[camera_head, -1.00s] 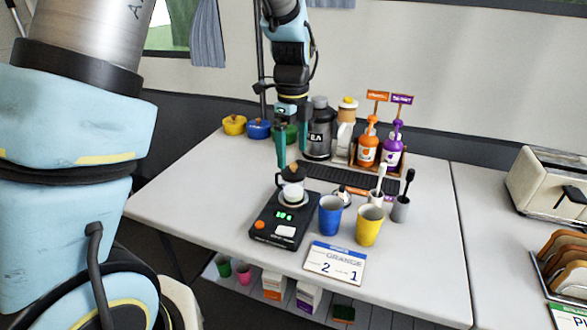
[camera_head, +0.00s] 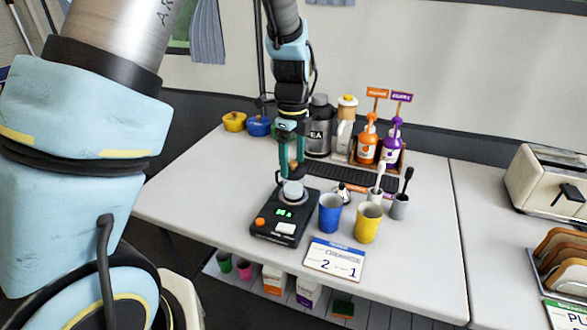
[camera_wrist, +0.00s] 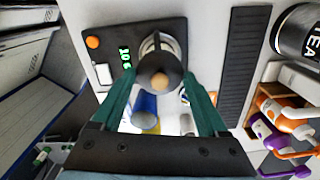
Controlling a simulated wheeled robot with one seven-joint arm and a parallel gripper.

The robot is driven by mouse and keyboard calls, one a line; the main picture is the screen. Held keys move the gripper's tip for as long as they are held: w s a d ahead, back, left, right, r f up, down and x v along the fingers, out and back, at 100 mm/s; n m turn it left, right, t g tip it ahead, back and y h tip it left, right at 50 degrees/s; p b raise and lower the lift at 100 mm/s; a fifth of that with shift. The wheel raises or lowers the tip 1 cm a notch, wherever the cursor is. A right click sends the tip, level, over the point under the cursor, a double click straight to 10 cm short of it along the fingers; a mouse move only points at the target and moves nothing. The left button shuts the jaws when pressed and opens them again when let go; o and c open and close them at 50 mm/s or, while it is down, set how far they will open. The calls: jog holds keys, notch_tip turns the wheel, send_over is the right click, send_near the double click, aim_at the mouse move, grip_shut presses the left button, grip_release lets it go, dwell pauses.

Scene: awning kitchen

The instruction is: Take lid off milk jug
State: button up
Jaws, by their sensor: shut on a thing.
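The milk jug (camera_head: 293,191) is a small pale, metallic vessel on the black scale (camera_head: 271,224). In the wrist view its shiny rim (camera_wrist: 157,42) shows behind the lid. The black lid with a round wooden knob (camera_wrist: 160,81) sits between my gripper's teal fingers, knob toward the wrist. My gripper (camera_head: 292,173) points down over the jug and is shut on the lid, with a finger at either side in the wrist view (camera_wrist: 161,73). The lid appears raised off the jug; its underside is hidden.
A blue cup (camera_head: 330,213) and a yellow cup (camera_head: 368,222) stand close to the scale. A small silver item (camera_head: 342,191) lies behind them. A dark mat (camera_head: 335,174), a tea canister (camera_head: 319,125) and pump bottles (camera_head: 367,142) stand farther back.

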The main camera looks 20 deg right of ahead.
jog(key=c, duration=0.4)
